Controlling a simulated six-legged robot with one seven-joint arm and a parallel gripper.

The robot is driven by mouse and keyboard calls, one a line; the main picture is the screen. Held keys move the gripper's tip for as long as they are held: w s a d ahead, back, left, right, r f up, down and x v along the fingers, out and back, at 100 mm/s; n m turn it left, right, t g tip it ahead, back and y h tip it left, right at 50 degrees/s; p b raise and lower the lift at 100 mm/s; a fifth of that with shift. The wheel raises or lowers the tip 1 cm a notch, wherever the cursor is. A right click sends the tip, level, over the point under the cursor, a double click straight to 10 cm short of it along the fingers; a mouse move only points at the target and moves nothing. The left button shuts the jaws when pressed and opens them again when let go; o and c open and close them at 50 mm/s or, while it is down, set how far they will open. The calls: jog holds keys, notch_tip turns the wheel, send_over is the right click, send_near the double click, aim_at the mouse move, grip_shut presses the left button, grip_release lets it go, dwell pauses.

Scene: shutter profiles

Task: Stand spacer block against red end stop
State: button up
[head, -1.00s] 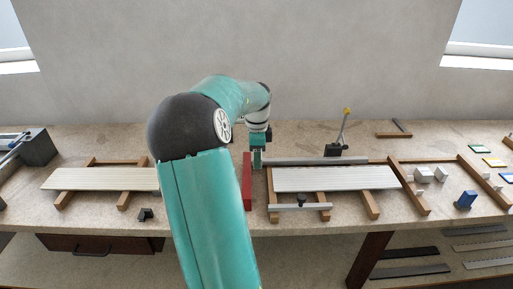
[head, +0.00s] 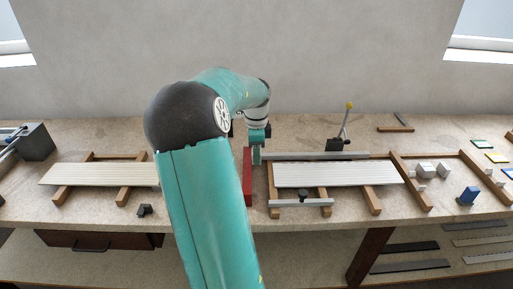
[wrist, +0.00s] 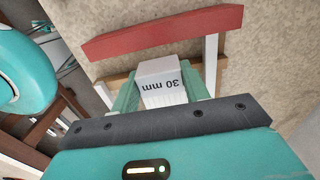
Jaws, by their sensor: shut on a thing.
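My gripper (head: 257,153) is low over the bench, just right of the red end stop (head: 247,178) at its back end. In the wrist view the green fingers of my gripper (wrist: 170,88) are shut on the white spacer block (wrist: 160,84), which is marked "30 mm". The red end stop (wrist: 165,32) lies just beyond the block there as a long red bar. A narrow gap seems to show between block and stop. The block is hidden in the head view, and I cannot tell whether it touches the bench.
A slatted shutter panel (head: 338,174) lies on wooden supports right of the stop, with a grey rail (head: 310,156) behind it. A toggle clamp with yellow knob (head: 349,106) stands behind. White blocks (head: 427,170) and a blue block (head: 468,196) sit right. Another panel (head: 95,175) lies left.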

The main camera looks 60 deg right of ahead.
jog(key=shift+f, duration=4.6)
jog(key=o, duration=1.2)
jog(key=shift+o, duration=0.2)
notch_tip(320, 180, up, 14)
jog(key=shift+f, duration=0.1)
